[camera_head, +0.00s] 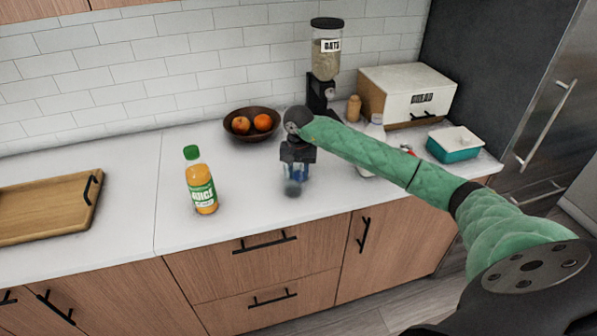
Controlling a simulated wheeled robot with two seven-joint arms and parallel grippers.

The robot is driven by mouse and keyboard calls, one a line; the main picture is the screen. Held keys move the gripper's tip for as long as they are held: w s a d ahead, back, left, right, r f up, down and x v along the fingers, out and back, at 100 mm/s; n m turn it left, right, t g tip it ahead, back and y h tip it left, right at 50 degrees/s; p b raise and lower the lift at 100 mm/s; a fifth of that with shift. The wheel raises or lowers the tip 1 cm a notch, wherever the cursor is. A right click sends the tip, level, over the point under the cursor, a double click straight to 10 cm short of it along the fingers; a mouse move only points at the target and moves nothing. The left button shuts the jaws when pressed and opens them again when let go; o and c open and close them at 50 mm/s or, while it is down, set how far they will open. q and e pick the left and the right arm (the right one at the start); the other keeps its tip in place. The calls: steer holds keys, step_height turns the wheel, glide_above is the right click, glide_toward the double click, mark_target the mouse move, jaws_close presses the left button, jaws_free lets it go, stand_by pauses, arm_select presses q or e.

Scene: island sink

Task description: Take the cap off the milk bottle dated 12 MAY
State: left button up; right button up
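My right arm comes in from the right, and its gripper (294,178) points down over the counter, left of the arm's bend. Something blue and grey shows at its fingertips, too blurred to tell whether it is a held cap or part of the gripper. No milk bottle with a readable 12 MAY date shows. Pale shapes and a small red bit lie partly behind my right forearm and cannot be made out. My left gripper is not in view.
A juice bottle (201,190) with a green cap stands left of my gripper. A fruit bowl (237,134), an oats dispenser (325,65), a bread box (375,92) and a teal butter dish (455,150) stand around. A wooden tray (45,212) lies at left.

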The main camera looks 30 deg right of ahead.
steer(key=o, duration=1.1)
steer(key=shift+c, duration=0.2)
